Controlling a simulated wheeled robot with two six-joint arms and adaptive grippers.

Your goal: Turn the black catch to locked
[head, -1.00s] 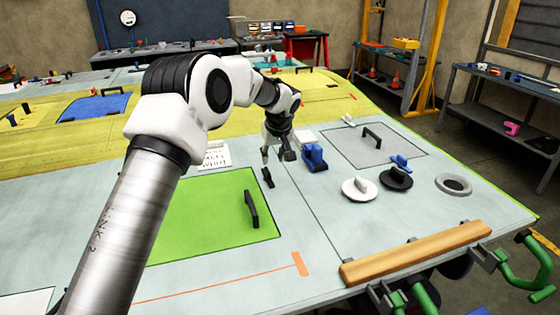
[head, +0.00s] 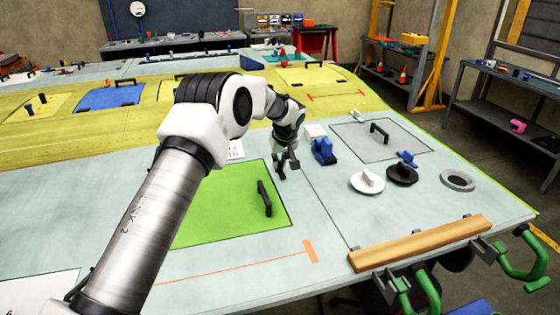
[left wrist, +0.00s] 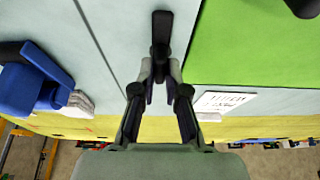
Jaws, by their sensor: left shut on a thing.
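The black catch (left wrist: 160,30) is a narrow black bar with a wider end. It stands out in the middle of the left wrist view, on the pale panel beside the green panel (left wrist: 250,45). My left gripper (left wrist: 160,78) is shut on its near part, and the far end sticks out beyond the fingertips. In the head view my left gripper (head: 286,168) is low over the pale surface, just right of the green panel's far corner. The catch is small and partly hidden there, so its locked or unlocked position cannot be told. My right gripper is not in view.
A blue block-like fitting (head: 323,150) stands close right of my left gripper. White (head: 366,184) and black (head: 402,175) knobbed discs and a grey ring (head: 457,181) lie further right. A black handle (head: 264,198) rises from the green panel. A wooden bar (head: 420,243) lines the front edge.

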